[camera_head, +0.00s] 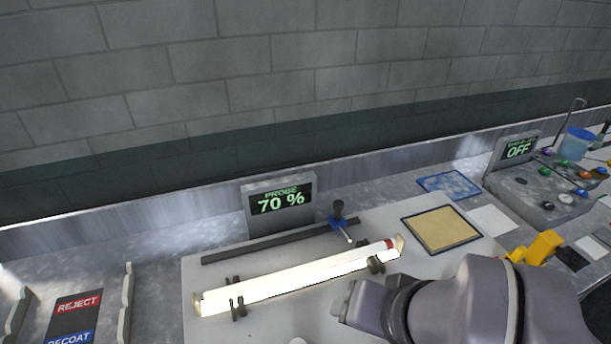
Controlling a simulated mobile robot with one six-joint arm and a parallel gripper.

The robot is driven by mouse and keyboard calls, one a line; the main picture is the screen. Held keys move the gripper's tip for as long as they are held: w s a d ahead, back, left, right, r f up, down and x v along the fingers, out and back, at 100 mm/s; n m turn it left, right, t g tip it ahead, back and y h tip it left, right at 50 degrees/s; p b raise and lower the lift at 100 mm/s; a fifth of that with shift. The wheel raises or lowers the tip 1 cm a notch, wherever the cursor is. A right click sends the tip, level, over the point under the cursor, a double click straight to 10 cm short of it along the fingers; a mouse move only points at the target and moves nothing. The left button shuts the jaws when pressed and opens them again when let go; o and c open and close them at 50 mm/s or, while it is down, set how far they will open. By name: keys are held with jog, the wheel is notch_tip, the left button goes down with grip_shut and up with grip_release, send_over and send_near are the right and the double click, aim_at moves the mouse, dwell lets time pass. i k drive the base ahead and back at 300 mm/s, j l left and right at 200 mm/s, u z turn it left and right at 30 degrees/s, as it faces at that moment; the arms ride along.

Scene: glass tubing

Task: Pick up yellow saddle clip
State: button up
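A yellow object (543,246), which looks like the yellow saddle clip, is at the right of the head view, just beyond my arm. Its lower part is hidden behind my grey arm links, so I cannot make out its full shape or what it rests on. My arm crosses the lower right of the view. The fingers of my gripper do not show, so I cannot see whether they are open, shut or holding anything.
A bright glass tube (300,280) lies on dark supports on a pale board (215,328). Behind it are a dark rail (270,243) and a "PROBE 70 %" display (281,202). A tan framed pad (440,230) and a control box (535,193) with knobs are to the right.

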aim_at(517, 257)
jog(key=z, duration=1.45)
jog(key=i+l+u, duration=0.1)
jog(key=l, duration=0.55)
jog(key=i+l+u, duration=0.1)
jog(key=l, duration=0.5)
jog(key=i+l+u, duration=0.1)
jog(key=l, duration=0.55)
